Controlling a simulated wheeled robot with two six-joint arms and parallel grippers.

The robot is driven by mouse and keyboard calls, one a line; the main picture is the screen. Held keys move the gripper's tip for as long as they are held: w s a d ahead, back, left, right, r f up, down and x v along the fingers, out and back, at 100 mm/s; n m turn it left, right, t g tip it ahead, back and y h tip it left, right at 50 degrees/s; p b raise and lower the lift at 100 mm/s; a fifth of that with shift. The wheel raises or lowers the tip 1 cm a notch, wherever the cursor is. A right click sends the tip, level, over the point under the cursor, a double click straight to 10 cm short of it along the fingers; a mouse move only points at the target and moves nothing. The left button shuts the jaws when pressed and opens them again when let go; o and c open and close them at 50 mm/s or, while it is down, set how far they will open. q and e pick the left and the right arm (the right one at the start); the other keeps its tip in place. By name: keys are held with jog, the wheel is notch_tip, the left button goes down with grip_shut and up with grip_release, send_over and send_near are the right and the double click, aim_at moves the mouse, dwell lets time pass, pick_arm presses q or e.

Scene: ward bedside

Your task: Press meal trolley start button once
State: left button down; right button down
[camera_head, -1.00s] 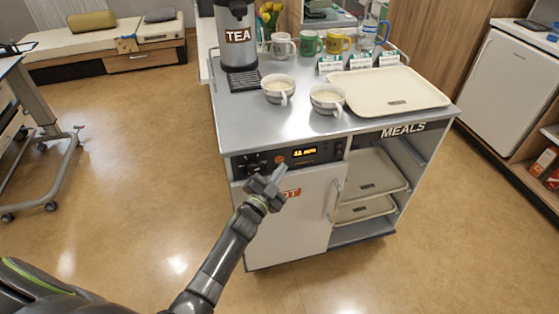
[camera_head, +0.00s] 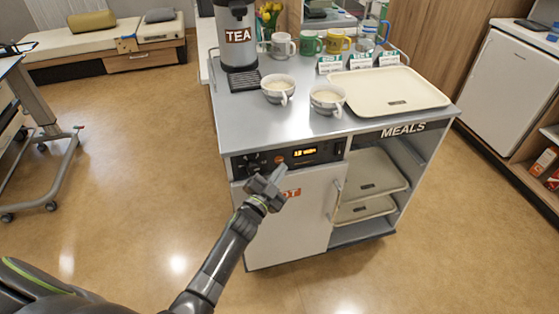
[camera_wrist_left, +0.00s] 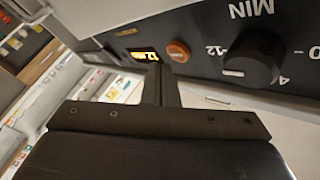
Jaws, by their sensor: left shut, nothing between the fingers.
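The meal trolley (camera_head: 290,215) stands in front of me with a dark control panel under its top edge. A round orange button (camera_head: 279,159) sits on that panel, left of a lit amber display (camera_head: 305,152). My left gripper (camera_head: 280,171) is shut and empty, with its tips just below and in front of the button. In the left wrist view the orange button (camera_wrist_left: 178,52) shows just beyond the shut fingers (camera_wrist_left: 161,72), with a gap that looks small. A black knob (camera_wrist_left: 252,62) marked MIN is beside it. My right gripper is not in view.
The door handle (camera_head: 337,200) sticks out at the right of the front door. The floor around is clear.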

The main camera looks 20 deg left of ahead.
pick_arm(q)
jog(key=shift+w+a, duration=0.1)
jog(key=shift+w, duration=0.05)
jog(key=shift+w+a, duration=0.15)
jog(key=shift+w, duration=0.05)
dwell(0.3)
jog(key=shift+w+a, duration=0.2)
jog(key=shift+w, duration=0.15)
dwell(0.7)
dwell(0.3)
jog(key=shift+s+d, duration=0.45)
jog(key=shift+s, duration=0.25)
jog(key=s+d+p, duration=0.1)
jog(key=s, duration=0.1)
jog(key=s+d+p, duration=0.1)
jog(key=s+d, duration=0.1)
jog(key=shift+s, duration=0.1)
